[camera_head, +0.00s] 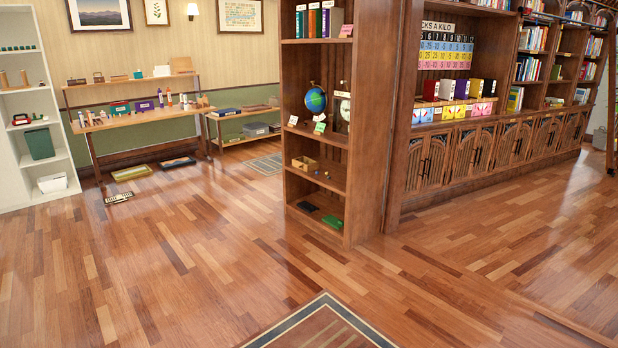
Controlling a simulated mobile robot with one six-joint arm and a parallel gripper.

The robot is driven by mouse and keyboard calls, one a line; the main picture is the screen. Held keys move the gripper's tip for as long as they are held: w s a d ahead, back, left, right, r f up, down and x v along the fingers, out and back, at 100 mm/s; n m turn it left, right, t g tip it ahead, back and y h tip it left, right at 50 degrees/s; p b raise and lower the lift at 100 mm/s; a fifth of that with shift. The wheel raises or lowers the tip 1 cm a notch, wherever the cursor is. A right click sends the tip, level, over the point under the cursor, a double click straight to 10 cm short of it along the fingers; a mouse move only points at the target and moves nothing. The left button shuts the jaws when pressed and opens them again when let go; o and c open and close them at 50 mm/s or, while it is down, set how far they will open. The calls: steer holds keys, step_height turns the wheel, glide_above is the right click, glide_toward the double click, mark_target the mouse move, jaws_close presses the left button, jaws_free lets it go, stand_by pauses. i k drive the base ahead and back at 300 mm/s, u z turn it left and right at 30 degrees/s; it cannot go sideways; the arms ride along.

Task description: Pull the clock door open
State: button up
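A tall wooden shelf unit (360,130) with a globe (316,99) stands mid-view. Low cabinets (470,155) line the right wall. A work table (140,116) and white shelves (28,110) stand at left. The wooden floor (150,260) is open. A rug (325,328) lies in front.

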mark_target(341, 98)
steer(key=u, duration=0.4)
steer(key=i, duration=2.6)
steer(key=z, duration=0.4)
steer(key=i, duration=0.85)
steer(key=z, duration=1.15)
